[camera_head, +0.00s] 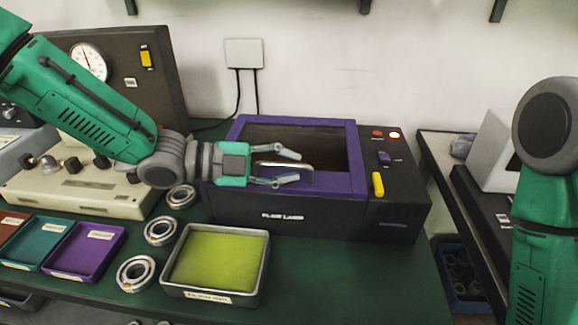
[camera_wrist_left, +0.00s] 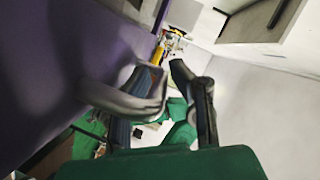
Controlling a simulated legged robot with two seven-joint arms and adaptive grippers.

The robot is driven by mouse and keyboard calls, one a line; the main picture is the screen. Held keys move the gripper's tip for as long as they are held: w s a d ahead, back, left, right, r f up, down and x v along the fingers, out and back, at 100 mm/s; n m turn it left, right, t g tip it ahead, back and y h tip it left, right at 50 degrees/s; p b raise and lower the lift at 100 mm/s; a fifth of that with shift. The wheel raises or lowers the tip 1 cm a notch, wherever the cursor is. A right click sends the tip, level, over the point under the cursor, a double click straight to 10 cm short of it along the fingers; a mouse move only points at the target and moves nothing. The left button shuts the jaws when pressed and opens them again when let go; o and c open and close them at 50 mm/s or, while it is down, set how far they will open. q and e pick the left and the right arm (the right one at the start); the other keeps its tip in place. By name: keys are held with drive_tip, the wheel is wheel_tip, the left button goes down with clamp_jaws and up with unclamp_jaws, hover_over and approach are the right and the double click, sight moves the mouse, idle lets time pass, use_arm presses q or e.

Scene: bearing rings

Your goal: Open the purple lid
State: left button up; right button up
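The purple lid (camera_head: 357,160) is a purple frame around a dark window on top of a black machine. It appears to lie shut. A metal handle (camera_head: 296,166) is on its front edge. My left gripper (camera_head: 286,168) is open at the handle, with one finger on its far side and one on its near side. In the left wrist view, the grey handle (camera_wrist_left: 122,98) and purple surface (camera_wrist_left: 60,60) show close to the open left gripper (camera_wrist_left: 180,80); I cannot tell if they touch.
The black machine (camera_head: 330,221) has buttons and a yellow switch (camera_head: 378,184) at its right. A tray with a yellow-green pad (camera_head: 217,262) stands in front. Several bearing rings (camera_head: 136,273) and coloured trays (camera_head: 83,252) lie to the left. Green table is free at front right.

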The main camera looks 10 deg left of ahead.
use_arm(q)
drive_tip(key=shift+a, duration=0.45)
clamp_jaws()
use_arm(e)
drive_tip(key=shift+a+r, duration=0.15)
drive_tip(key=shift+a, duration=0.25)
